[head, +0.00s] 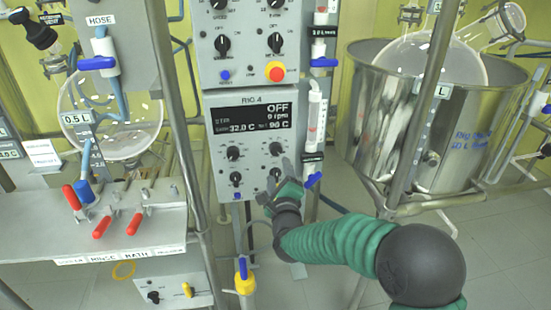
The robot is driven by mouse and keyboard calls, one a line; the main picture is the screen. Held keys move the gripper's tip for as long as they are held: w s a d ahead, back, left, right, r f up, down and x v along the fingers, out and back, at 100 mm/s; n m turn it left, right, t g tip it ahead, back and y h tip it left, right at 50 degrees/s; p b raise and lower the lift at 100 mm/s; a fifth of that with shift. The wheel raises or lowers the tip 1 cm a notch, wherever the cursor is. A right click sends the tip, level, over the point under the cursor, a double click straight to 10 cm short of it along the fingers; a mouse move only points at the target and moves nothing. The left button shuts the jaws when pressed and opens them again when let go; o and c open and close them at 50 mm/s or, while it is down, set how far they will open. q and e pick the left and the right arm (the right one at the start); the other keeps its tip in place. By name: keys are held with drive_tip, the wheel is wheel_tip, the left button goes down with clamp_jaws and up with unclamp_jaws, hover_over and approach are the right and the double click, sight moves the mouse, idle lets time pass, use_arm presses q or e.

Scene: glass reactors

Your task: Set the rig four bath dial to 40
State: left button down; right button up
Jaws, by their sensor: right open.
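The rig four control panel (252,203) is a light grey box labelled RIG 4. Its dark display (252,118) shows OFF, 0 rpm, about 32.0 C and what looks like 96 C. Below it are black dials: an upper left dial (233,153), an upper right dial (276,149), a lower left dial (236,178) and a lower right dial (275,173). Their small labels are too small to read, so I cannot tell which is the bath dial. My right gripper (284,178) is open at the lower right dial, partly covering it; contact is unclear. My left gripper is out of view.
Another panel above has a red stop button (275,72). A metal post (184,120) stands left of the panel. Blue-handled valves (313,179) are close on its right. A large steel vessel (425,120) stands at right, and a shelf with red-handled valves (102,227) at left.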

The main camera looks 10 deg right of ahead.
sight(275, 152)
drive_tip(key=w, duration=0.7)
drive_tip(key=w+d+b, duration=0.1)
drive_tip(key=w, duration=0.2)
drive_tip(key=shift+w, duration=0.35)
drive_tip(key=shift+f, duration=0.1)
clamp_jaws()
